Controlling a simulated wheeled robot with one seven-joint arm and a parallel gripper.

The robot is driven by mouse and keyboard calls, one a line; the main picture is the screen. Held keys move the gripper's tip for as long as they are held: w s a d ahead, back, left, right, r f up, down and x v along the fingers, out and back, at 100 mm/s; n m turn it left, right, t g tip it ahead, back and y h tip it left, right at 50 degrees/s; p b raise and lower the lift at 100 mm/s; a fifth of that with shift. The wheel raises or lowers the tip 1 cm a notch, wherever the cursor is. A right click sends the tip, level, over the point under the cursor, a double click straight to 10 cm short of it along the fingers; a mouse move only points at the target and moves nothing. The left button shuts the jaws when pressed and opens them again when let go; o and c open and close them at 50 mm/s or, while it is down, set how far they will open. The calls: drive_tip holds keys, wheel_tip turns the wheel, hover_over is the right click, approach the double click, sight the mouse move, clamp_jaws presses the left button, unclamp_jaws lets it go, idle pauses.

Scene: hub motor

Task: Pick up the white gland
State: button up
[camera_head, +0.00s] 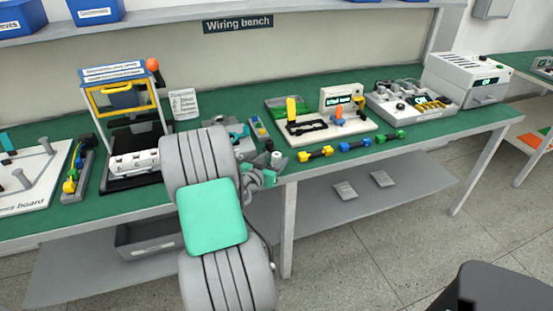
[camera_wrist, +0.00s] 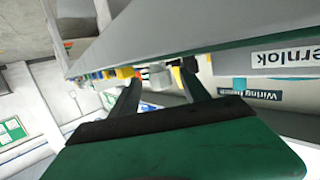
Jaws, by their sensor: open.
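A small white cylindrical piece, which looks like the white gland (camera_head: 276,158), stands near the front edge of the green bench in the head view. My gripper (camera_head: 266,174) is at that edge, close beside it and partly hidden by my arm. In the wrist view a whitish-grey round piece (camera_wrist: 157,73), likely the same gland, shows between the tips of my two dark fingers (camera_wrist: 160,80). The fingers are apart, and I cannot tell whether either touches it.
To the right along the front edge lie yellow (camera_head: 315,154), blue (camera_head: 354,145) and green (camera_head: 390,136) connectors. A white fixture board (camera_head: 365,128) stands behind them. A yellow-framed press (camera_head: 122,97) stands at left. Grey-teal parts lie behind my gripper.

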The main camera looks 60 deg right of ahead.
drive_tip(key=shift+d, duration=0.35)
drive_tip(key=shift+c, duration=0.5)
clamp_jaws()
